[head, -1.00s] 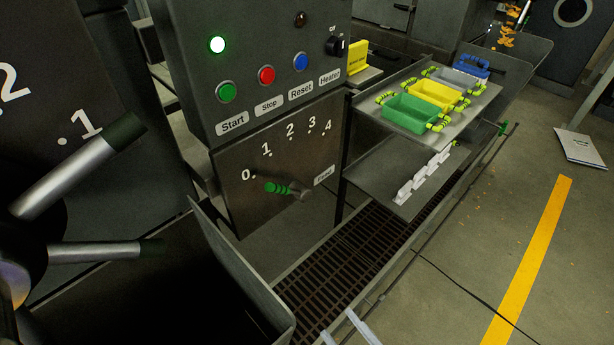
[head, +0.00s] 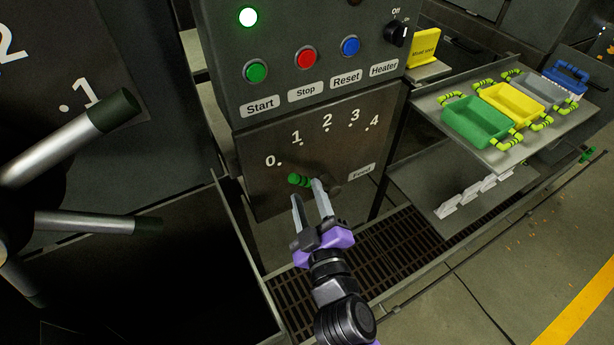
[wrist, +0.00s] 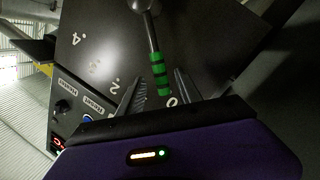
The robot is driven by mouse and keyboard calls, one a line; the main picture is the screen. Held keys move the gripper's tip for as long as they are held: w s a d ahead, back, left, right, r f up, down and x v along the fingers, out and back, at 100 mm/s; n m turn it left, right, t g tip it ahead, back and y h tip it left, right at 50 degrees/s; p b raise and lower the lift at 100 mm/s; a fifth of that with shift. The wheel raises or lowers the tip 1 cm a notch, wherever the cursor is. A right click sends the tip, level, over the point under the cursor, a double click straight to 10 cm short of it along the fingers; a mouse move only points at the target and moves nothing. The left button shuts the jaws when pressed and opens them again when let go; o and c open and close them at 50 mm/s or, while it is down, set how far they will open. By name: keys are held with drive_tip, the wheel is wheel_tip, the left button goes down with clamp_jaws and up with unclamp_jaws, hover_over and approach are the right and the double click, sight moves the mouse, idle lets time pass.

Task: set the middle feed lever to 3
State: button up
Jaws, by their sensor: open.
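The feed lever (head: 299,180) has a green handle with dark bands. It sits on a dark panel (head: 262,196) with a dial marked 0 to 4 and points left from its pivot, roughly toward the 0. My gripper (head: 307,191) is open at the lever, its two grey fingers reaching up to the handle from below. In the wrist view, the green handle (wrist: 160,72) appears between the open fingers (wrist: 160,80), with its tip toward the 0. I cannot tell whether a finger touches it.
Above the dial are a lit lamp (head: 248,17), green (head: 256,71), red (head: 307,58) and blue (head: 351,46) buttons and a heater knob (head: 396,34). A shelf with colored bins (head: 477,122) stands right. A nearer panel with large levers (head: 75,150) fills the left. A grate (head: 400,235) lies below.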

sight(303, 182)
drive_tip(key=shift+p+x, duration=0.35)
drive_tip(key=shift+x, duration=1.95)
clamp_jaws()
